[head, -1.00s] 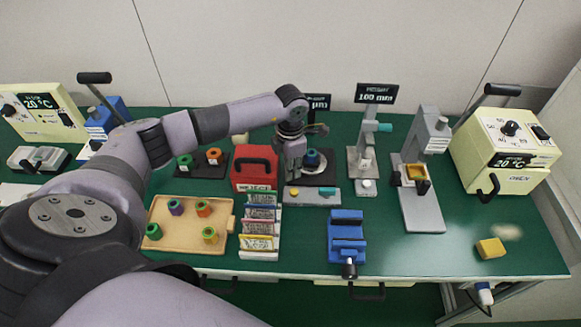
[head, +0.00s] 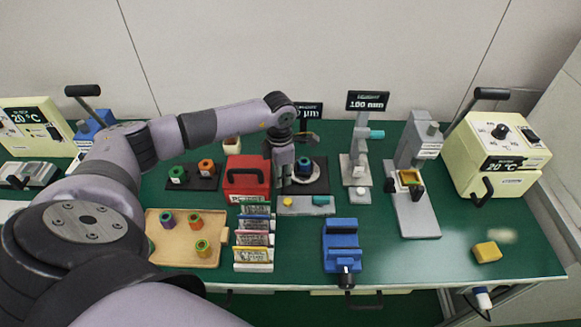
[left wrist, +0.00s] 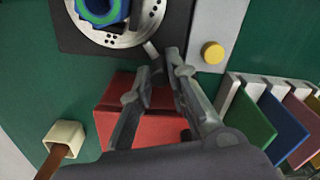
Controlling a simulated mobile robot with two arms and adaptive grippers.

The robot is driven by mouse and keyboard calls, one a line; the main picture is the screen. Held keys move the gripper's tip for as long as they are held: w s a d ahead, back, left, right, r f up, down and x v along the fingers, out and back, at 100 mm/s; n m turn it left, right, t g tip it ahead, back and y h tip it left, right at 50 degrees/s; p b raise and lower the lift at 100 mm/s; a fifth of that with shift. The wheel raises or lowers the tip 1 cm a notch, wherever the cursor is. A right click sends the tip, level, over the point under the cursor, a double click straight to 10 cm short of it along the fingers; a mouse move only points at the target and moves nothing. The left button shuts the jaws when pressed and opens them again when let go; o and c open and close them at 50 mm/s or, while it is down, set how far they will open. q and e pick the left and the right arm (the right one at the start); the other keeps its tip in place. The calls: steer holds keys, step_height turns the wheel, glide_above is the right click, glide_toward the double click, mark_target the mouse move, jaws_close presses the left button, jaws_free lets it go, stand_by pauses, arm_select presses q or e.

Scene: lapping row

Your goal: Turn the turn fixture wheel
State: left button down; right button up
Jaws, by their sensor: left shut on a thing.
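The turn fixture wheel (head: 318,172) is a silver disc on a black base, right of the red box in the head view. A blue part with a green ring (left wrist: 102,8) sits on the disc in the left wrist view. The wheel also shows there, cut by the top edge (left wrist: 135,38). A short pale peg (left wrist: 151,49) stands at its rim. My left gripper (head: 283,184) points down at the wheel's left side. In the wrist view, its fingertips (left wrist: 160,62) are at the peg, shut on it; the exact contact is partly hidden. My right gripper is out of view.
A red box (head: 240,190) stands close left of the gripper. A grey plate (head: 306,210) with a yellow button lies in front, beside a rack of coloured cards (head: 254,267). A blue vise (head: 342,255) and grey stand (head: 362,170) are to the right.

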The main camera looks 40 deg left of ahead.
arm_select(q)
steer(key=c, duration=1.5)
jaws_free()
steer(key=shift+c, duration=0.2)
steer(key=shift+r, duration=0.1)
step_height(320, 180, up, 12)
